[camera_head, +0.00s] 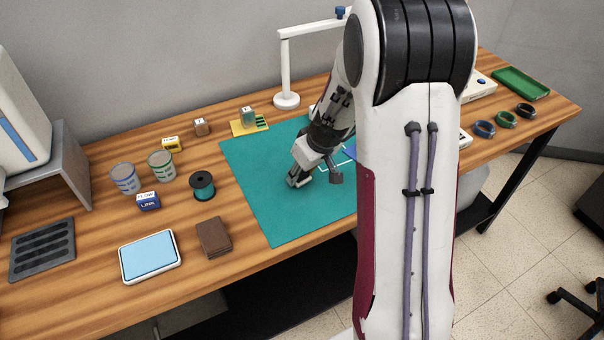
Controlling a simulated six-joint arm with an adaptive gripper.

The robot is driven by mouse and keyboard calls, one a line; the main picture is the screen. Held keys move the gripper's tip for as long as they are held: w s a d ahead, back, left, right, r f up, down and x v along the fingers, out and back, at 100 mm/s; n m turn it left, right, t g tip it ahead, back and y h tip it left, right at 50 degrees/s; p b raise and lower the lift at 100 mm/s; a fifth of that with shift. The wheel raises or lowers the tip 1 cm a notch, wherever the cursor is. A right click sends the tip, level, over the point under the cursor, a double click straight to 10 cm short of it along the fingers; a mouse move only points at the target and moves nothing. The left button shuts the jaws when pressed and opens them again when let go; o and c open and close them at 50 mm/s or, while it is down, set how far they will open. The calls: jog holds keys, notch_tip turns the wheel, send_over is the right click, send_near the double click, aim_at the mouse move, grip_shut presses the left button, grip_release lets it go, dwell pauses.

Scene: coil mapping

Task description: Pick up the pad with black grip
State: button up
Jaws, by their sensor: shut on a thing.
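My gripper (314,176) is low over the teal mat (262,204), near its middle, with its fingers pointing down. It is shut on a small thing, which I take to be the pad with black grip. The fingers and my wrist mostly hide this pad, and only small pale and dark parts show around the fingertips. I cannot tell whether it touches the mat. White lines and a blue patch (349,152) show on the mat just right of my gripper, partly hidden by my arm.
A white lamp (286,75) stands behind the mat. Left of it are a thread spool (202,186), a brown notebook (214,237), a blue-topped pad (149,257) and two tins (161,165). A green tray (520,83) and several coloured rings (484,129) lie at right. The mat's front left is clear.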

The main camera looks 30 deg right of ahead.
aim_at(302, 172)
jog(key=shift+r, duration=4.7)
